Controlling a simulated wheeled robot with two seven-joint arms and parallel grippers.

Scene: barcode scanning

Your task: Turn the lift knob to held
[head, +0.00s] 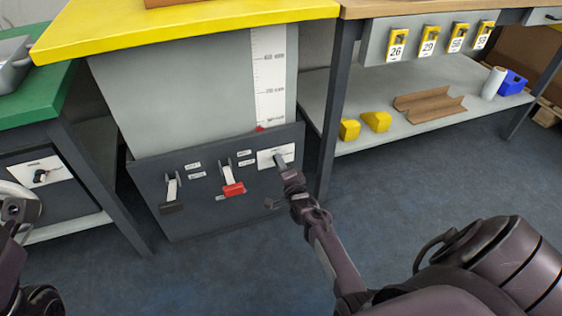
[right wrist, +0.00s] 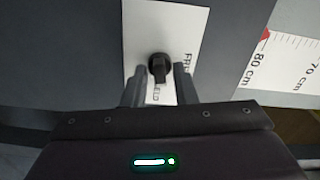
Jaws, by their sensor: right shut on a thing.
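The lift knob (right wrist: 159,67) is a black knob with a bar grip on a white label plate (right wrist: 138,28); the plate also shows in the head view (head: 265,158). In the right wrist view the bar points down. Letters "FR" show right of it and "ELD" below it, both partly hidden by the fingers. My right gripper (right wrist: 159,84) has its fingers on both sides of the knob and is shut on it; in the head view the gripper (head: 282,166) reaches the plate and covers the knob. My left gripper cannot be made out.
The dark panel (head: 205,215) also carries two levers, one grey (head: 172,190) and one red-ended (head: 233,189). A yellow top (head: 180,22) overhangs the panel. A shelf (head: 400,140) with yellow blocks (head: 376,121) stands right. A green table (head: 35,95) stands left.

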